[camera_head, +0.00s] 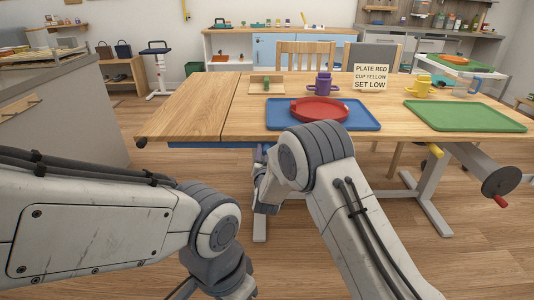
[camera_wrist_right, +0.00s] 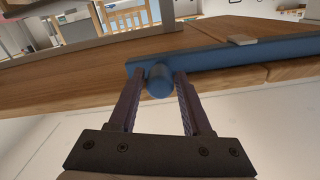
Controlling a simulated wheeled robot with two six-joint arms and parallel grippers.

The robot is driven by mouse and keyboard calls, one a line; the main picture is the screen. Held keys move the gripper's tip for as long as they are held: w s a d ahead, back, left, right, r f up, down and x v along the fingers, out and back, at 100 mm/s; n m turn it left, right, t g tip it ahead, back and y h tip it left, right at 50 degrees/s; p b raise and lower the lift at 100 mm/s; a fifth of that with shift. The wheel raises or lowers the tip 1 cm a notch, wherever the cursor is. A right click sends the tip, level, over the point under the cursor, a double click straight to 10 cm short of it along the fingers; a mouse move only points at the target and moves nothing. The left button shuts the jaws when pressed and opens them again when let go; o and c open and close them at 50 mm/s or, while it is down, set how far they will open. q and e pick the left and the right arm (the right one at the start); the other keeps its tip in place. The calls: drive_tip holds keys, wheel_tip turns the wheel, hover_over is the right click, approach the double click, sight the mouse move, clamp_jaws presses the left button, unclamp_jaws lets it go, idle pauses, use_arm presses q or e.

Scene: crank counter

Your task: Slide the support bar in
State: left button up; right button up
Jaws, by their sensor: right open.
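The support bar is a blue bar under the wooden table's near edge; a short stretch of it (camera_head: 208,148) shows in the head view. In the right wrist view the blue bar (camera_wrist_right: 225,56) runs to the right, with a round blue knob (camera_wrist_right: 159,82) on its near side. My right gripper (camera_wrist_right: 156,85) is open, its two dark fingers on either side of the knob; I cannot tell whether they touch it. In the head view my right arm hides much of this gripper (camera_head: 262,158). My left arm comes in low at the left; its fingers are out of view.
The table (camera_head: 190,95) carries a blue tray (camera_head: 360,115) with a red plate (camera_head: 318,109), a green tray (camera_head: 465,117), a purple cup (camera_head: 323,84), a yellow cup (camera_head: 420,87) and a sign (camera_head: 371,78). A hand crank (camera_head: 501,181) sticks out at right. A grey counter (camera_head: 60,115) stands left.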

drive_tip(key=shift+c, duration=0.3)
clamp_jaws()
idle(1.1)
